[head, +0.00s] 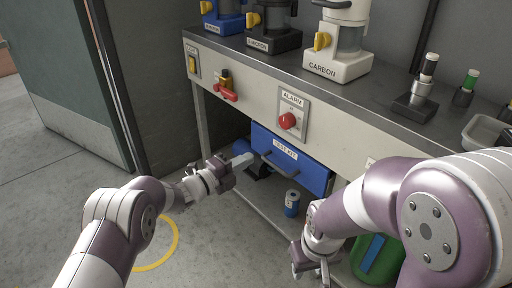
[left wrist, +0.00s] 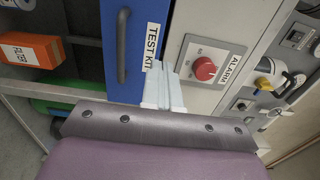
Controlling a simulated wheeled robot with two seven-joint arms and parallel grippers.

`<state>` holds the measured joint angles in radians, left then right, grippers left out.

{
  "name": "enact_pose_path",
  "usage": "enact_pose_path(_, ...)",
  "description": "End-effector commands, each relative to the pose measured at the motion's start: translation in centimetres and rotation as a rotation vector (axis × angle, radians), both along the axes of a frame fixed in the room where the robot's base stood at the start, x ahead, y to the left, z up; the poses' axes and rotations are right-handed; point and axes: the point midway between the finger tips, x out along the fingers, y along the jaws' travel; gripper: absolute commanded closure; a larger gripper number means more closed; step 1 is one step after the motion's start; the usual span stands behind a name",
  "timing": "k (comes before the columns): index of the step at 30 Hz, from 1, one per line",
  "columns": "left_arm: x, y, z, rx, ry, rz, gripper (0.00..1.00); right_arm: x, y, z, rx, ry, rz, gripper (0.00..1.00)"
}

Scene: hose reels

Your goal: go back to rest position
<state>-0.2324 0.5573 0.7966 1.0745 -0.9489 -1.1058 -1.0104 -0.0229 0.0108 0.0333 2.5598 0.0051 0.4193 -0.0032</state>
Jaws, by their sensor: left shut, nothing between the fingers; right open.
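My left gripper (head: 243,159) is shut and empty in front of the bench, at the left end of the blue TEST KIT drawer (head: 316,176). Its pale fingers (left wrist: 164,86) also show together in the left wrist view, between the drawer's dark handle (left wrist: 123,45) and the red alarm button (left wrist: 205,69). I cannot tell whether they touch anything. My right gripper (head: 312,272) hangs low at the bottom of the head view, in front of the lower shelf. It is open with nothing seen in it, and partly hidden by its own arm.
The bench (head: 262,70) carries filter units labelled up to CARBON (head: 335,68), a metal tray (head: 481,133) and dark-based holders. A blue can (head: 292,203) and a green container (head: 374,258) are below. An orange box (left wrist: 30,50) shows at left. Floor at left is free.

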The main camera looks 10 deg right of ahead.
Motion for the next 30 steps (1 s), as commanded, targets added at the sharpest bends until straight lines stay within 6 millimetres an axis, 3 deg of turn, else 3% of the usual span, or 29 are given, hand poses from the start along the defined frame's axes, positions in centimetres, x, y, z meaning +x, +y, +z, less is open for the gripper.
enact_pose_path(1, -0.5, 0.9, 0.5, 0.001, 0.003, 0.002, 1.00, 0.0, 0.0, 1.0, 0.000, 0.000, 0.000, 0.57)
enact_pose_path(4, -1.2, 2.1, 0.3, 0.001, 0.002, 0.000, 1.00, 0.0, 0.0, 1.5, 0.000, 0.000, 0.000, 0.57)
enact_pose_path(11, -1.7, 2.9, -0.1, -0.007, 0.018, 0.000, 1.00, 0.0, 0.0, 1.6, 0.000, 0.000, 0.000, 0.57)
enact_pose_path(13, -1.0, 3.5, -1.4, -0.002, 0.121, 0.049, 1.00, 0.0, 0.0, 1.6, 0.000, 0.000, 0.000, 0.57)
enact_pose_path(15, -0.3, 5.1, -4.6, 0.008, 0.316, 0.169, 1.00, 0.0, 0.0, 1.6, 0.000, 0.001, 0.000, 0.57)
enact_pose_path(17, -0.3, 7.7, -7.9, 0.010, 0.558, 0.346, 1.00, 0.0, 0.0, 1.6, 0.000, 0.000, 0.000, 0.57)
enact_pose_path(18, -0.9, 10.4, -9.1, -0.005, 0.745, 0.512, 1.00, 0.0, 0.0, 2.2, 0.000, 0.001, 0.000, 0.57)
enact_pose_path(20, -3.2, 14.9, -9.4, -0.051, 1.011, 0.781, 1.00, 0.0, 0.0, 3.4, 0.000, 0.001, 0.000, 0.57)
enact_pose_path(21, -5.5, 17.6, -9.1, -0.091, 1.164, 0.950, 1.00, 0.0, 0.0, 4.1, 0.000, 0.000, 0.000, 0.57)
enact_pose_path(23, -9.7, 20.9, -8.1, -0.156, 1.356, 1.179, 1.00, 0.0, 0.0, 5.2, 0.000, 0.000, 0.000, 0.57)
enact_pose_path(24, -12.8, 22.6, -7.1, -0.200, 1.465, 1.316, 1.00, 0.0, 0.0, 5.9, 0.000, 0.000, 0.000, 0.57)
enact_pose_path(27, -20.3, 25.4, -4.0, -0.305, 1.679, 1.598, 1.00, 0.0, 0.0, 7.6, 0.000, 0.000, 0.000, 0.57)
enact_pose_path(30, -27.0, 26.5, -0.1, -0.407, 1.833, 1.797, 1.00, 0.0, 0.0, 9.4, 0.000, 0.000, 0.000, 0.57)
